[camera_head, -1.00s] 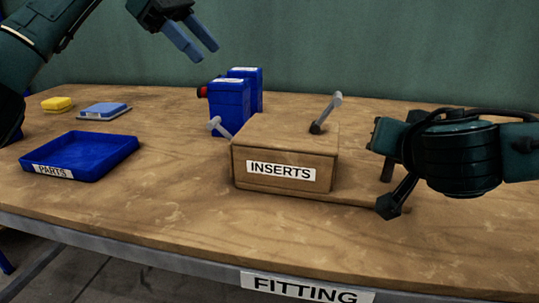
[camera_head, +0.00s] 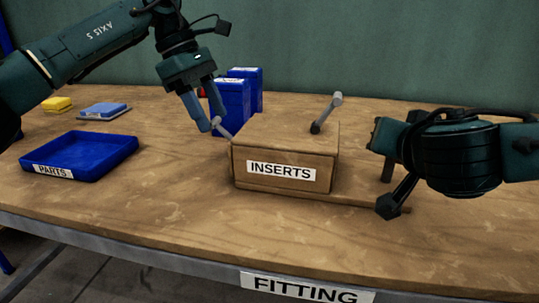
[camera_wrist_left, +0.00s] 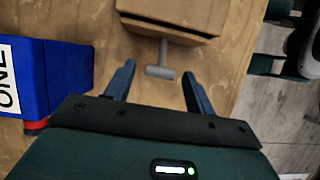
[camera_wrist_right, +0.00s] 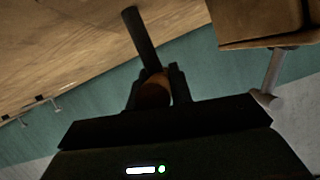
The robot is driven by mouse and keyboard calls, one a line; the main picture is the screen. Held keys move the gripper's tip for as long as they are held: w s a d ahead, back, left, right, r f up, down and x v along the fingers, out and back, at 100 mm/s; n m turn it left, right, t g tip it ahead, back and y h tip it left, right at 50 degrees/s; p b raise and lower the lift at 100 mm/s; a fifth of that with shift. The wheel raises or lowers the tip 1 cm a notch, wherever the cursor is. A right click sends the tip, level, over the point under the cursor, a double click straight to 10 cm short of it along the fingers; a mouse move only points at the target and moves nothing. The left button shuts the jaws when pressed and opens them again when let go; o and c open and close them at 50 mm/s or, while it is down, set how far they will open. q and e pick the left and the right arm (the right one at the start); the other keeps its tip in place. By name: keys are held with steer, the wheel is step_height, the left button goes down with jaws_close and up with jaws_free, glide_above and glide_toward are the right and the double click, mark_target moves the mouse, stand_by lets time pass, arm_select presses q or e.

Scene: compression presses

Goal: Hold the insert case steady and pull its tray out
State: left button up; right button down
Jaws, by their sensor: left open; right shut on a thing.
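The wooden insert case (camera_head: 285,150), labelled INSERTS, stands on the table. A grey T-handle (camera_head: 221,127) sticks out of its left side; it also shows in the left wrist view (camera_wrist_left: 161,68). A second grey handle (camera_head: 326,113) rises at the case's back right. My left gripper (camera_head: 208,122) is open, its fingers on either side of the left T-handle. In the left wrist view a gap shows between each finger and the handle. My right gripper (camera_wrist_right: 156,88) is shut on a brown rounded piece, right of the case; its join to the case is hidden.
Two blue containers (camera_head: 230,105) stand close behind the left gripper. A blue PARTS tray (camera_head: 110,168) lies at the left, with a blue block (camera_head: 103,109) and a yellow block (camera_head: 57,103) behind it. The table is clear between tray and case.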

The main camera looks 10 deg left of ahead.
mark_target(218, 125)
arm_select(q)
steer(key=shift+x, duration=2.1)
steer(key=shift+c, duration=0.2)
steer(key=c, duration=1)
steer(key=shift+c, duration=0.2)
